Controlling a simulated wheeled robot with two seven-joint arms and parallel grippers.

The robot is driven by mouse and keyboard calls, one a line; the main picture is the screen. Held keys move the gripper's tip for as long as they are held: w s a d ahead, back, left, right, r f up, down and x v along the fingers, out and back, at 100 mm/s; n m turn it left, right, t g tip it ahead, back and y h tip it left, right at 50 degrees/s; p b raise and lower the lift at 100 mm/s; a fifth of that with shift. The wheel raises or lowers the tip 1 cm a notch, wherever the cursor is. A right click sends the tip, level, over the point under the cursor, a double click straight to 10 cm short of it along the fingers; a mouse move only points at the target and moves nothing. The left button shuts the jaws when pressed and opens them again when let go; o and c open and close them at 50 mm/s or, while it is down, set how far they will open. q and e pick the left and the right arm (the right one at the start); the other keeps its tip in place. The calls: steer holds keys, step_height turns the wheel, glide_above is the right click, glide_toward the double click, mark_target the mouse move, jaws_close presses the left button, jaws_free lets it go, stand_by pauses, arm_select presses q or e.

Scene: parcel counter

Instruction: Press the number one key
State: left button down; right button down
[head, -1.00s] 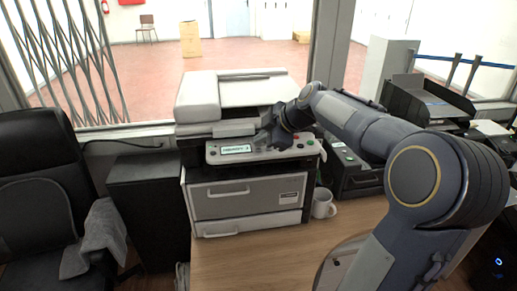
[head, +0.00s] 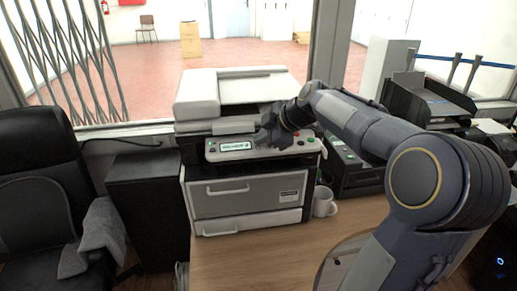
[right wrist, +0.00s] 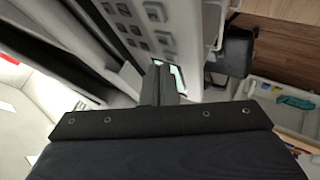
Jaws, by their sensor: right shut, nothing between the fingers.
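The copier (head: 247,190) stands on the wooden counter, with a control panel (head: 213,156) along its front edge. The panel carries a lit display (head: 236,146) and round buttons at its right end. My right gripper (head: 267,139) is shut and empty, just right of the display and over the panel. In the right wrist view the shut fingers (right wrist: 160,86) are beside the display (right wrist: 179,78), with several grey keys (right wrist: 132,28) beyond. I cannot read the key labels, so the number one key cannot be singled out. I cannot tell whether the fingertips touch the panel. My left gripper is out of view.
A white mug (head: 324,202) stands right of the copier. A dark device (head: 357,178) and black trays (head: 428,99) stand further right. A black office chair (head: 40,190) is at the left. The counter in front of the copier is clear.

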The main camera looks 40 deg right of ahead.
mark_target(262, 149)
steer(key=shift+f+b, duration=0.3)
stand_by(0.6)
steer(key=shift+r, duration=0.7)
steer(key=shift+r+p, duration=0.1)
steer(key=shift+p, duration=0.2)
steer(key=shift+r+p, duration=1.55)
steer(key=shift+r, duration=1.35)
